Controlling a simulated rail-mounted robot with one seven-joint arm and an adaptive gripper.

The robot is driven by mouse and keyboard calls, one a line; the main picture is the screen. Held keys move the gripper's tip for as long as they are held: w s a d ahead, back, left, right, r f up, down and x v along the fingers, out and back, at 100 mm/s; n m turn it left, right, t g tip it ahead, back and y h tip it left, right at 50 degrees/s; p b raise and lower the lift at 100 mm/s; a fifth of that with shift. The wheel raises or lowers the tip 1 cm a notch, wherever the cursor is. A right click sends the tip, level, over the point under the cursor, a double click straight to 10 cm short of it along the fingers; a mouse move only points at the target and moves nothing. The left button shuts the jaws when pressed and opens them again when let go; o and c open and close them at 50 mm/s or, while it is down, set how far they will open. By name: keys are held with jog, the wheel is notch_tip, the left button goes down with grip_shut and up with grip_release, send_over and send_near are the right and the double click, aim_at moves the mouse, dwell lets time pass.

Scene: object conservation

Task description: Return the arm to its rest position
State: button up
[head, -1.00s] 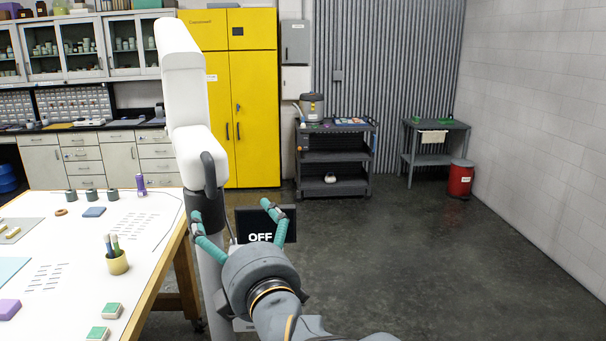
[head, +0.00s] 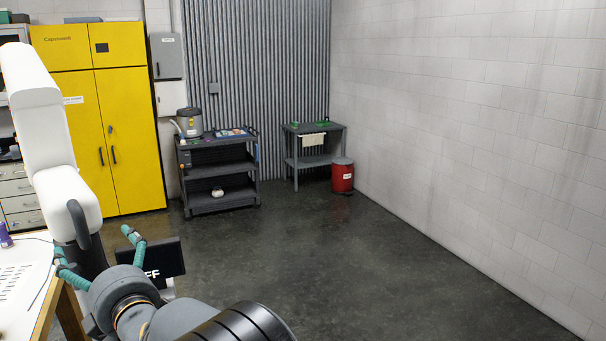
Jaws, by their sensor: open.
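My gripper (head: 94,240) shows in the lower left of the head view, at the end of my grey arm. Its two teal fingers are spread apart and point up and away from the camera. Nothing is held between them. A dark screen (head: 168,258) with white letters, partly covered, stands just behind the right finger. Most of my arm lies along the bottom edge of the view. No rest position is marked in the view.
A white table (head: 25,300) is cut off at the lower left, near a tall white upright structure (head: 50,125). A yellow cabinet (head: 130,130), dark cart (head: 218,172), grey side table (head: 312,150) and red bin (head: 343,177) stand behind. The floor (head: 340,270) on the right is clear.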

jog(key=b+v, duration=0.5)
jog(key=v, duration=0.2)
dwell(0.4)
